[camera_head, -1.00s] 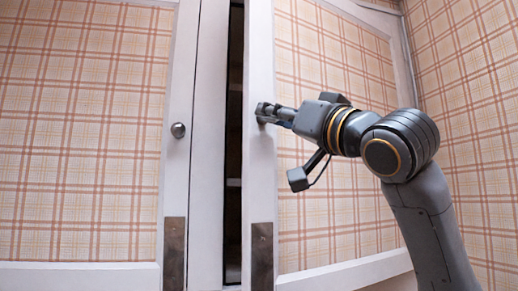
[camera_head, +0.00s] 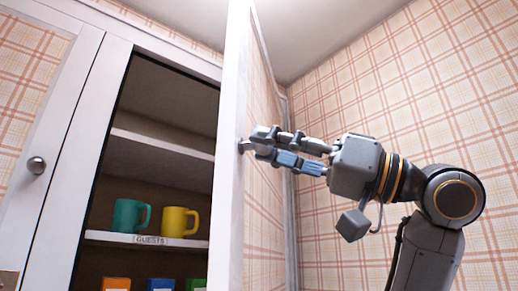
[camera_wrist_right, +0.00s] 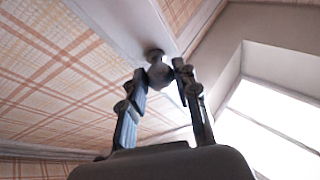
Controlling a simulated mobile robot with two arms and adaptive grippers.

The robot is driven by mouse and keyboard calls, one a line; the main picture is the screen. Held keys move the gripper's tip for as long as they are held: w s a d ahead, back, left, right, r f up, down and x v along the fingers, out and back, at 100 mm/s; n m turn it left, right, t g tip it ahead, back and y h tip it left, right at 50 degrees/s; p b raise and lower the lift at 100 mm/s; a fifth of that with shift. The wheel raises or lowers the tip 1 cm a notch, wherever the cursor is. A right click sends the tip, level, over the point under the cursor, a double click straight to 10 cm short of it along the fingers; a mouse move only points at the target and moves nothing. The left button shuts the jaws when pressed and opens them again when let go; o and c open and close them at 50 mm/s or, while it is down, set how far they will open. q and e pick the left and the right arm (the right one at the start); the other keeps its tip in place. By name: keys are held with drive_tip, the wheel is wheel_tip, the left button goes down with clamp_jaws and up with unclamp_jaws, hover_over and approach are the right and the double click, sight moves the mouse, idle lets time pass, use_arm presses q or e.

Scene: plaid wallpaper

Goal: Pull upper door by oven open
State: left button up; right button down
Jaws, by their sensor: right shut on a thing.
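The upper cabinet door (camera_head: 232,170), white-framed with plaid panels, stands swung well open in the head view, seen nearly edge-on. My right gripper (camera_head: 256,146) is at the door's left edge, shut on its round knob. The knob (camera_wrist_right: 154,55) also shows in the right wrist view, at the tips of the right gripper's fingers (camera_wrist_right: 160,76). In the head view the fingers mostly hide the knob. My left gripper is in neither view.
Inside the cabinet are shelves with a teal mug (camera_head: 126,216) and a yellow mug (camera_head: 175,221) above a "GUESTS" label (camera_head: 151,240). Several coloured items stand lower down. The left door (camera_head: 60,130) is shut, with its own knob (camera_head: 36,165). Plaid wall lies to the right.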

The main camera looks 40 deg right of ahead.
drive_tip(key=shift+d+r, duration=0.1)
drive_tip(key=shift+r, duration=0.05)
drive_tip(key=c, duration=1)
unclamp_jaws()
drive_tip(key=shift+f+v, duration=0.2)
drive_tip(key=shift+v, duration=1.5)
drive_tip(key=shift+f+v, duration=0.15)
drive_tip(key=shift+v, duration=1.6)
drive_tip(key=shift+w, duration=0.15)
drive_tip(key=shift+c, duration=1.4)
drive_tip(key=shift+r, duration=0.15)
